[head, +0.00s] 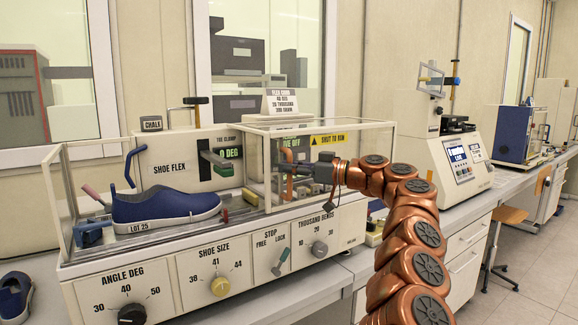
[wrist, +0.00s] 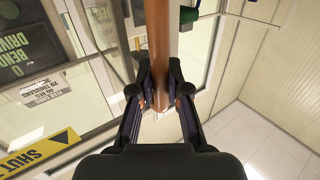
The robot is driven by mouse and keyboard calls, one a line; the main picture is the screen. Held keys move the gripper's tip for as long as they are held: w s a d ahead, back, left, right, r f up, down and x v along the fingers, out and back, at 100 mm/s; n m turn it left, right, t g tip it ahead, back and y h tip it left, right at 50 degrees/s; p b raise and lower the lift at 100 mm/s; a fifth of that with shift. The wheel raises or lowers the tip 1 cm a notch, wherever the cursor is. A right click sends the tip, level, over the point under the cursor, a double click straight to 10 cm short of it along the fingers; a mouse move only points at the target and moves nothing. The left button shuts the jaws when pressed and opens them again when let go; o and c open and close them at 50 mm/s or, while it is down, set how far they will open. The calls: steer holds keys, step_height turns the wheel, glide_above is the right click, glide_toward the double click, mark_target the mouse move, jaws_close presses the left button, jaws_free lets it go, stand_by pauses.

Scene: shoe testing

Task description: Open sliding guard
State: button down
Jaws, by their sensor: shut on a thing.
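The shoe-flex machine (head: 205,248) stands on the bench, with a clear-walled, pale-framed guard (head: 395,150) over its right part. The guard bears a yellow "SHUT TO RUN" label (head: 328,139). A blue shoe (head: 165,206) sits at the machine's left, with no guard top above it. My gripper (head: 308,172) is at the guard's front, beside an orange upright handle (head: 289,165). In the wrist view, its fingers (wrist: 160,98) are shut on the orange bar (wrist: 158,40), one on each side.
Knobs for angle (head: 132,314) and shoe size (head: 219,286) and a stop lever (head: 282,258) line the front panel. A tester with a screen (head: 458,152) stands on the bench to the right. Another blue shoe (head: 15,295) lies at the lower left.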

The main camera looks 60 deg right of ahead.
steer(key=shift+r, duration=0.15)
steer(key=c, duration=1.4)
jaws_free()
steer(key=s+d, duration=0.2)
steer(key=s, duration=0.9)
steer(key=shift+s+d, duration=0.2)
steer(key=shift+s, duration=0.2)
